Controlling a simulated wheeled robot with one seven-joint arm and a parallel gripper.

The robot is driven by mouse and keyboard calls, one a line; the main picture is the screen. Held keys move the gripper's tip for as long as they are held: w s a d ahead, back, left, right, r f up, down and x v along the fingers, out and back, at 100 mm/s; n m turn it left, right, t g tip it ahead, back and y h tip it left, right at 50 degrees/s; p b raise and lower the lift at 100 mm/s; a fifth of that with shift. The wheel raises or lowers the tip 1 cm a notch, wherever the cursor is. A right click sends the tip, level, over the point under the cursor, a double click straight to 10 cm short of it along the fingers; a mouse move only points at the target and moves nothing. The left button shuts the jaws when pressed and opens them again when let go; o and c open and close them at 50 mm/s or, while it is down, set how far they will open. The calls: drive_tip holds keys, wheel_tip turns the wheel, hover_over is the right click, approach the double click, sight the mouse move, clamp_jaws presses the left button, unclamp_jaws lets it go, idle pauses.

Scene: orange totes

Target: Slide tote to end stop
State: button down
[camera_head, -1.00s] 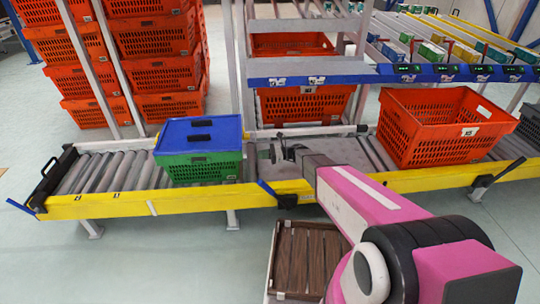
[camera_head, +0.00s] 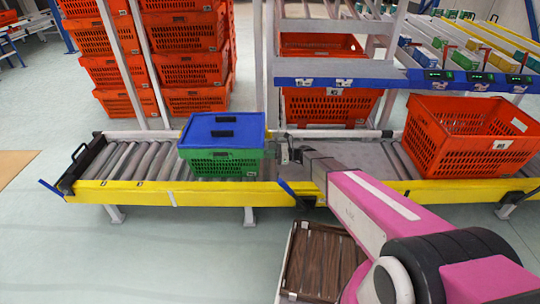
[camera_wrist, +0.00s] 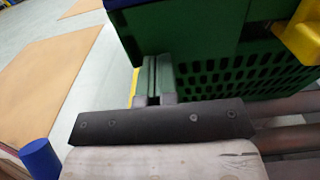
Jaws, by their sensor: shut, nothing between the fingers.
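A green tote (camera_head: 222,163) with a blue lid (camera_head: 222,131) stands upright on the roller conveyor (camera_head: 140,160). The black end stop (camera_head: 86,163) is at the conveyor's left end, with bare rollers between it and the tote. My gripper (camera_head: 281,152) is shut and empty, low beside the tote's right side. In the wrist view, the shut fingers (camera_wrist: 154,78) are close to the green tote wall (camera_wrist: 265,70). I cannot tell whether they touch it.
An orange tote (camera_head: 465,140) stands on the conveyor to the right of my gripper. A yellow rail (camera_head: 150,193) runs along the conveyor's front. Stacked orange totes (camera_head: 190,60) and a rack with a blue beam (camera_head: 320,82) are behind. A brown-topped box (camera_head: 320,260) is in front.

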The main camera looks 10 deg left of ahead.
sight(260, 153)
drive_tip(key=x, duration=6.4)
drive_tip(key=shift+s, duration=0.4)
drive_tip(key=shift+f, duration=0.15)
drive_tip(key=v, duration=1.4)
drive_tip(key=shift+w+d, duration=0.1)
drive_tip(key=shift+w, duration=0.05)
